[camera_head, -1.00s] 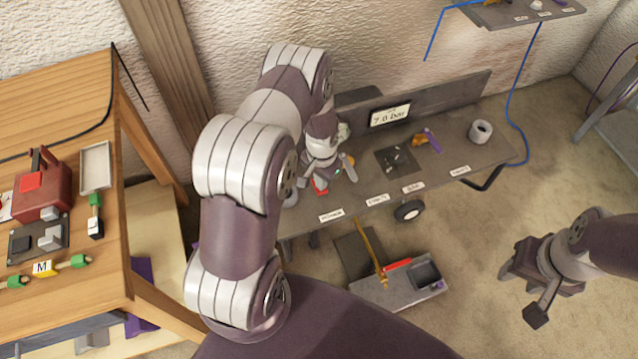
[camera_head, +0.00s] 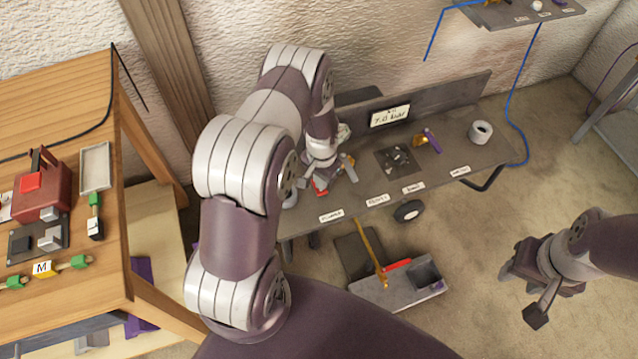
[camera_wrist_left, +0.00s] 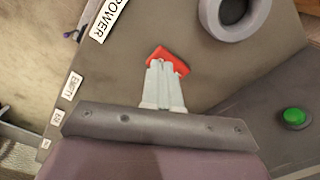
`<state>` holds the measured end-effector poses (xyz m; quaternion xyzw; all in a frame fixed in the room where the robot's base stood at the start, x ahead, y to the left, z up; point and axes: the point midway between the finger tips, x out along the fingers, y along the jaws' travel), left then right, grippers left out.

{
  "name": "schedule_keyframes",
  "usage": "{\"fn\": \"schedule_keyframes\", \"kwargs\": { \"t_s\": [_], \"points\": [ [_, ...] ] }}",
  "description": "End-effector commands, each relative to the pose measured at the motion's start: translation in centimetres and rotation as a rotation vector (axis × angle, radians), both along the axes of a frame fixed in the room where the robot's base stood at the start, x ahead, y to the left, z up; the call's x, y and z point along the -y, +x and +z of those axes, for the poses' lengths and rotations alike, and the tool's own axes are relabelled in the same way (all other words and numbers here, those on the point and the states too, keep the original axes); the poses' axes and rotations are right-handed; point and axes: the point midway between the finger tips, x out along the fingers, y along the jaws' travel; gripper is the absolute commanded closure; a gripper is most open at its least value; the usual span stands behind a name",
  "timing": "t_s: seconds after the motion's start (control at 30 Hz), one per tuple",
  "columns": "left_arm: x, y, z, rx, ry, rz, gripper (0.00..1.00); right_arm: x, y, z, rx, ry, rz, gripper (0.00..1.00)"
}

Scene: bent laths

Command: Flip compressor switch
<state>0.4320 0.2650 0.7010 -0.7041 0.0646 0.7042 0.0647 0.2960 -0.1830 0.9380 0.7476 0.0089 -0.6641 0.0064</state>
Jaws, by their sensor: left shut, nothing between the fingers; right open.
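The switch is a small red piece (camera_wrist_left: 172,60) on the grey bench top, near the POWER label (camera_wrist_left: 109,20) in the left wrist view. My left gripper (camera_wrist_left: 164,66) is shut with nothing between its fingers. Its fingertips are at the red switch and cover part of it; I cannot tell whether they touch. In the head view the red switch (camera_head: 320,187) shows just beside my left gripper (camera_head: 335,180). The display (camera_head: 390,115) reads 7.0 bar. My right gripper (camera_head: 520,290) is open and empty, low at the right, away from the bench.
A grey ring (camera_wrist_left: 236,14) and a green button (camera_wrist_left: 294,117) lie near the left gripper. The grey bench (camera_head: 440,155) also holds a dark mat, a purple-and-orange tool and a white roll (camera_head: 480,131). A wooden table (camera_head: 75,90) stands left. A grey tray (camera_head: 400,291) lies below.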

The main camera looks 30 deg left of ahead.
Motion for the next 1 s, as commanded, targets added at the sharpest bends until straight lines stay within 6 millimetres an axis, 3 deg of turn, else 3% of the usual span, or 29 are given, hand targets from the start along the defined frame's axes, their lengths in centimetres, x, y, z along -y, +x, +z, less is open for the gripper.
{"fn": "schedule_keyframes", "kwargs": {
  "t_s": [1.0],
  "points": [
    [0.0,0.01,-0.72,0.0,0.0,0.0,1.0,0.0,0.01,-0.55,0.0,0.0,0.0,0.57]
  ]
}}
